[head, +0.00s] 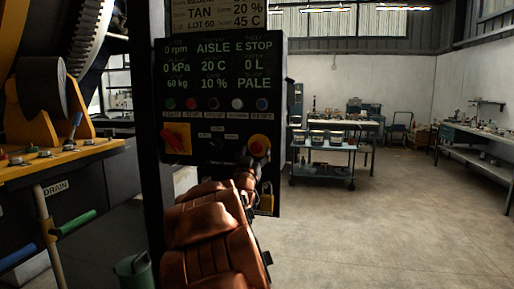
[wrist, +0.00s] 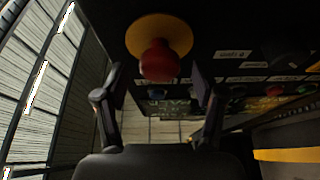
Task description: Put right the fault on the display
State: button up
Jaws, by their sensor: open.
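The black control panel (head: 224,180) stands upright in the head view. Its display (head: 217,64) reads 0 rpm, AISLE, E STOP, 0 kPa, 20 C, 0 L, 60 kg, 10 % and PALE. A red mushroom button on a yellow disc (head: 259,143) sits at the panel's lower right, partly covered by my gripper (head: 248,168). In the wrist view the red button (wrist: 158,62) lies in line with the gap between the fingers of my gripper (wrist: 156,80), which is open and empty. I cannot tell whether a finger touches it.
A plate (head: 217,15) above reads TAN, LOT 60, 20 % and 45 C. A red rotary switch (head: 177,138) and a yellow padlock (head: 266,200) are on the panel. Yellow machinery (head: 60,160) stands left; a cart with tubs (head: 323,160) stands behind. The floor at right is clear.

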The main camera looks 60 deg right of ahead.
jog(key=shift+x, duration=1.35)
grip_shut()
